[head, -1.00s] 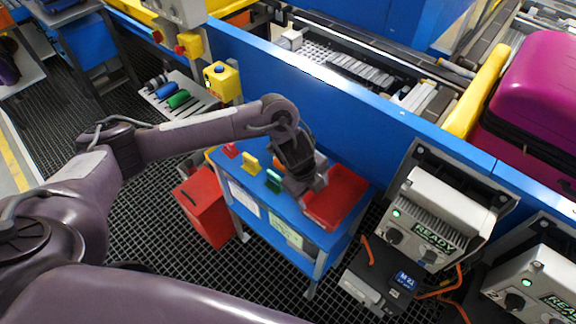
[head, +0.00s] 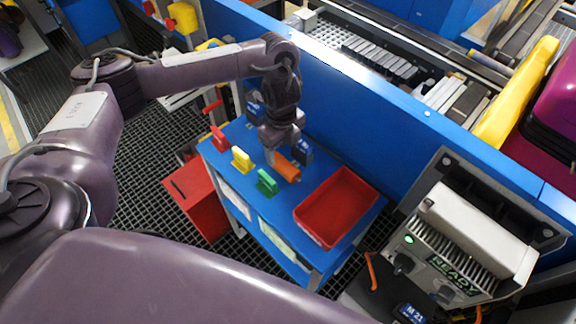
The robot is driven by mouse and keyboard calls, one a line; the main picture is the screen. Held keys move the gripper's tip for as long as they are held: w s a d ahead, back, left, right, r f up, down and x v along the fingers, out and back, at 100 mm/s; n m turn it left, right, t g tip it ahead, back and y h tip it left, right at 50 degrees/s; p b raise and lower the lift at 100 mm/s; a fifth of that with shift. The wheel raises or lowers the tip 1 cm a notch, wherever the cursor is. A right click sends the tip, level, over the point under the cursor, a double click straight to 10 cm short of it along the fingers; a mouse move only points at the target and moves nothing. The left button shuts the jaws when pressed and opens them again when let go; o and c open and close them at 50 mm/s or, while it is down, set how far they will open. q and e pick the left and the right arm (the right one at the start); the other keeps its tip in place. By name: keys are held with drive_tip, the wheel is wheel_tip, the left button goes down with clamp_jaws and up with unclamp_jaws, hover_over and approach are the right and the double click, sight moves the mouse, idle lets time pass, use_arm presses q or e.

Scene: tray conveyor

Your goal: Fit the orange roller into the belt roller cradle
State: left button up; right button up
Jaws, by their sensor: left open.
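The orange roller (head: 287,168) lies on the blue cart top (head: 320,168), between the green block and the red tray. My left gripper (head: 284,152) is open and points down just behind and above the roller. The dark wrist stands over the far edge of the cart. I cannot tell whether a finger touches the roller. No cradle shows clearly. A pale rack (head: 180,100) at the upper left is mostly hidden behind my left arm. My right gripper is out of view.
Red (head: 219,138), yellow (head: 241,159) and green (head: 266,181) blocks line the cart's left side. A red tray (head: 336,207) sits at its right. A blue conveyor wall (head: 360,95) stands behind. A grey READY unit (head: 455,245) is at right.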

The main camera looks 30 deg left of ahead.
sight(284, 162)
use_arm(q)
drive_tip(key=f, duration=0.2)
drive_tip(key=w+f+b, duration=0.1)
drive_tip(key=f, duration=0.1)
drive_tip(key=shift+w, duration=0.1)
drive_tip(key=shift+s+f+b, duration=0.2)
drive_tip(key=shift+f+b, duration=0.05)
drive_tip(key=shift+b, duration=0.05)
wheel_tip(284, 162, down, 5)
drive_tip(key=shift+a+r+b, duration=0.1)
drive_tip(key=shift+r+b, duration=0.05)
drive_tip(key=shift+b, duration=0.2)
drive_tip(key=shift+w+r, duration=0.1)
drive_tip(key=c, duration=1.3)
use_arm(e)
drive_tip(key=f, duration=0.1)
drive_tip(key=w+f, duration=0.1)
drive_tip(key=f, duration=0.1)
